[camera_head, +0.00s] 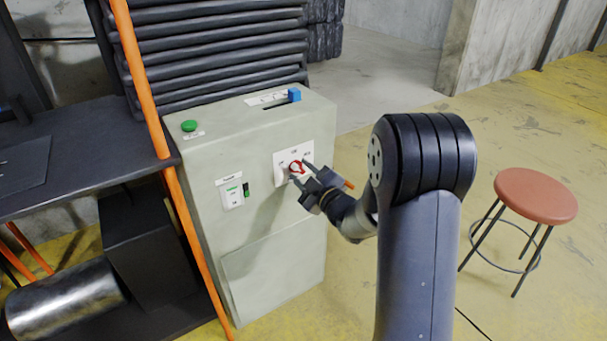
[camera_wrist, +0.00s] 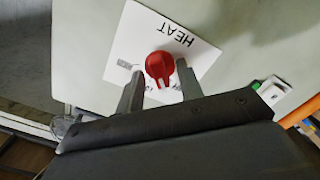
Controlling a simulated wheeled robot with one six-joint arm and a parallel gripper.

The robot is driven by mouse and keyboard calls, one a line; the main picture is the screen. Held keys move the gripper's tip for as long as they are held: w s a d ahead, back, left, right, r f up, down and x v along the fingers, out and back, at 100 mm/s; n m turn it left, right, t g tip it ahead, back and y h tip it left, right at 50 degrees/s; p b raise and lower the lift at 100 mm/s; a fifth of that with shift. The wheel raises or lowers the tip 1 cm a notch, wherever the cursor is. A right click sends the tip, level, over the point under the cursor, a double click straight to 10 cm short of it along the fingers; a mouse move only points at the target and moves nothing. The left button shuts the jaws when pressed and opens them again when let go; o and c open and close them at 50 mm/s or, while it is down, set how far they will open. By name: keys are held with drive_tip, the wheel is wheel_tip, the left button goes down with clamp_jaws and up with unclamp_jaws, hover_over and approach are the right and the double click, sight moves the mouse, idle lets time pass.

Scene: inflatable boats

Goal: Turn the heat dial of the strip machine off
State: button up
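The strip machine (camera_head: 255,215) is a pale grey-green cabinet in the middle of the head view. Its heat dial (camera_head: 295,166) is a red knob on a white plate on the front face. In the wrist view the red dial (camera_wrist: 160,66) sits on a white plate (camera_wrist: 197,58) marked HEAT. My gripper (camera_head: 299,174) is at the dial, its fingers partly covering the plate. In the wrist view my gripper (camera_wrist: 160,82) is open, one finger on each side of the dial's lower part. I cannot tell whether the fingers touch it.
A green button (camera_head: 189,126) and a blue slider knob (camera_head: 294,95) are on the machine's top. A small panel with a switch (camera_head: 233,193) is left of the dial. An orange post (camera_head: 145,80) stands at the machine's left. A red stool (camera_head: 535,195) stands right on open yellow floor.

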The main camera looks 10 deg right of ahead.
clamp_jaws()
drive_tip(key=shift+f, duration=0.1)
drive_tip(key=n+b, duration=0.1)
drive_tip(key=b, duration=0.2)
drive_tip(key=shift+f, duration=0.2)
drive_tip(key=shift+n+b, duration=0.7)
drive_tip(key=shift+b, duration=0.4)
drive_tip(key=shift+r+n+b, duration=0.2)
drive_tip(key=shift+n+b, duration=0.2)
drive_tip(key=shift+b, duration=0.15)
